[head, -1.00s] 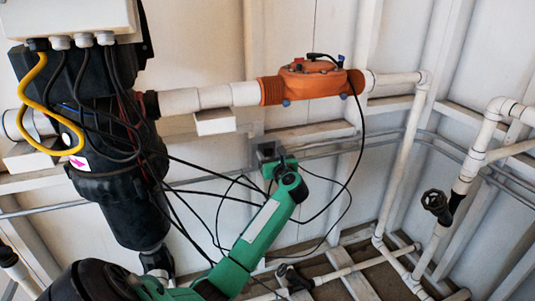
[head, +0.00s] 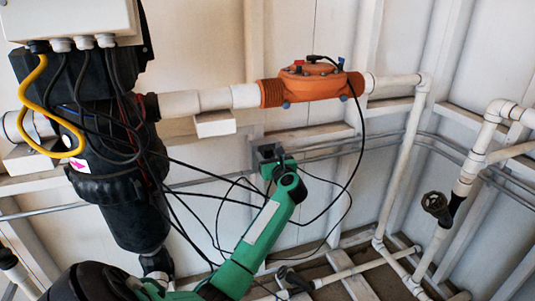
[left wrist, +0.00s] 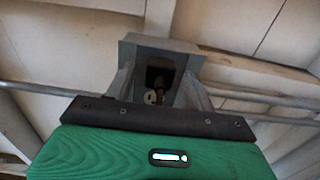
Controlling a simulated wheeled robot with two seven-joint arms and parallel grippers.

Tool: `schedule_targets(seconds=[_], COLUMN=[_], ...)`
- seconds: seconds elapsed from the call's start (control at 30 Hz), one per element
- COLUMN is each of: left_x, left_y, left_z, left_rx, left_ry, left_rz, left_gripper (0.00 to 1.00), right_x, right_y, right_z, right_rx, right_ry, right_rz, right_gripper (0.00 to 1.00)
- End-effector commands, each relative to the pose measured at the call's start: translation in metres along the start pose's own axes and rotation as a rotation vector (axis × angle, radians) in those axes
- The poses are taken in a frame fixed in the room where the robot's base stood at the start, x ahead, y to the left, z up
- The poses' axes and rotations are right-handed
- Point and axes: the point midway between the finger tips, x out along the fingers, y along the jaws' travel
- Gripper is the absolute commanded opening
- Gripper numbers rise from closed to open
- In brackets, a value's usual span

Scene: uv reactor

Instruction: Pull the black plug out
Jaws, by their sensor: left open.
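My left gripper (head: 266,152) is at the end of the green arm, in front of the back wall below the orange pipe unit. In the left wrist view, its two grey fingers (left wrist: 161,84) stand apart, one on each side of a dark recess in a grey box (left wrist: 158,48). Small brass and pale parts show in this recess, too dark to make out. I cannot tell whether the black plug is among them. No plug is clearly held. My right gripper is not in view.
Loose black cables (head: 205,165) hang around my left arm. The orange unit (head: 311,81) sits in the white pipe above. A black reactor body (head: 115,182) stands left. White pipes (head: 401,160) and a dark valve handle (head: 436,204) are on the right.

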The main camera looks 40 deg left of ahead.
Motion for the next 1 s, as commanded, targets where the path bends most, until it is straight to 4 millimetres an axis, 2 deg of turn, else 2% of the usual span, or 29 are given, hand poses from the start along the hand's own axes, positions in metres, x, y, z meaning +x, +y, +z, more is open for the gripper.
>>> schedule_targets(seconds=[0.53, 0.57, 0.83, 1.0], left_x=[0.0000, 0.0000, 0.0000, -0.0016], left_y=[-0.0001, -0.0001, -0.0001, -0.0003], left_z=[0.0001, 0.0001, 0.0000, 0.0003], left_rx=[0.000, 0.000, 0.000, 0.000], left_ry=[-0.001, -0.001, 0.000, 0.000], left_rz=[0.000, 0.000, 0.000, 0.000], left_gripper=[0.55, 0.53, 0.00, 0.00], right_x=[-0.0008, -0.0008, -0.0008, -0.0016], right_y=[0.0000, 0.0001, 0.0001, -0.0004], right_z=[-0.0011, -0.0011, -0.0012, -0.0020], right_rx=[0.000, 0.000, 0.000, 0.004], right_ry=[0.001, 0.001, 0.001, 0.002], right_rz=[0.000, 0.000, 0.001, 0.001], right_gripper=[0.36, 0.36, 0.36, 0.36])
